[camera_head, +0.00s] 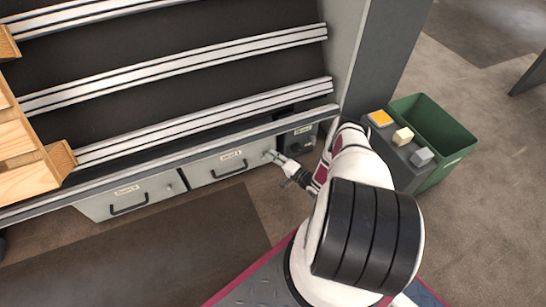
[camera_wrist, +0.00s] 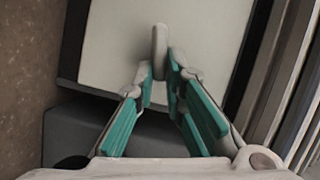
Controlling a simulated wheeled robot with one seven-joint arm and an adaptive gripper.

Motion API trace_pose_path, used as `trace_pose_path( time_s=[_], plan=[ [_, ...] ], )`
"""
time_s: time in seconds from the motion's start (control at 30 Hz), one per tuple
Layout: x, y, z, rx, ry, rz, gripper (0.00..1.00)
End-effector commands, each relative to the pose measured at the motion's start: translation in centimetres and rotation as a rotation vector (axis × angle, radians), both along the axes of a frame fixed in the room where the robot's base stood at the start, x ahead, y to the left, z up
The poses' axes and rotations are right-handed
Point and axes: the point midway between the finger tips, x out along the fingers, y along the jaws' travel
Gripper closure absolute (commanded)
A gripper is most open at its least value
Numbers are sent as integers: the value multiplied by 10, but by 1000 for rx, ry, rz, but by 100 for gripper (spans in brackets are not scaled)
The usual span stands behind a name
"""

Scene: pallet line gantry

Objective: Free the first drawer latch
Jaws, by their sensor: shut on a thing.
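Two pale grey drawers sit under the rack, a right one (camera_head: 205,172) and a left one (camera_head: 150,190), each with a dark handle and a small label too small to read for sure. My gripper (camera_head: 277,160) is at the right end of the right drawer's front. In the wrist view my gripper (camera_wrist: 161,78) has its teal-padded fingers closed on a small grey upright latch (camera_wrist: 159,45) on the pale drawer face (camera_wrist: 115,45). The latch's upper end shows above the fingertips; its lower part is hidden between them. In the head view the fingers mostly cover it.
A dark control box (camera_head: 402,158) with orange, cream and grey blocks on top stands to the right of my arm, beside a green bin (camera_head: 440,125). A grey post (camera_head: 375,50) rises behind my forearm. Wooden crates (camera_head: 30,160) are at the left. Floor in front of the drawers is clear.

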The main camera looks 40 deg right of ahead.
Motion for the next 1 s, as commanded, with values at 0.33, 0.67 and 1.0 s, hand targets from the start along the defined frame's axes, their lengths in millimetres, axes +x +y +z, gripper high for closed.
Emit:
trace_pose_path(
  time_s=[0.33, 0.67, 1.0],
  plan=[
    [-1, 0, -4, 111, -28, 1, 100],
    [-1, 0, -4, 127, -33, 0, 100],
    [0, 0, -4, 126, -34, 0, 69]
  ],
)
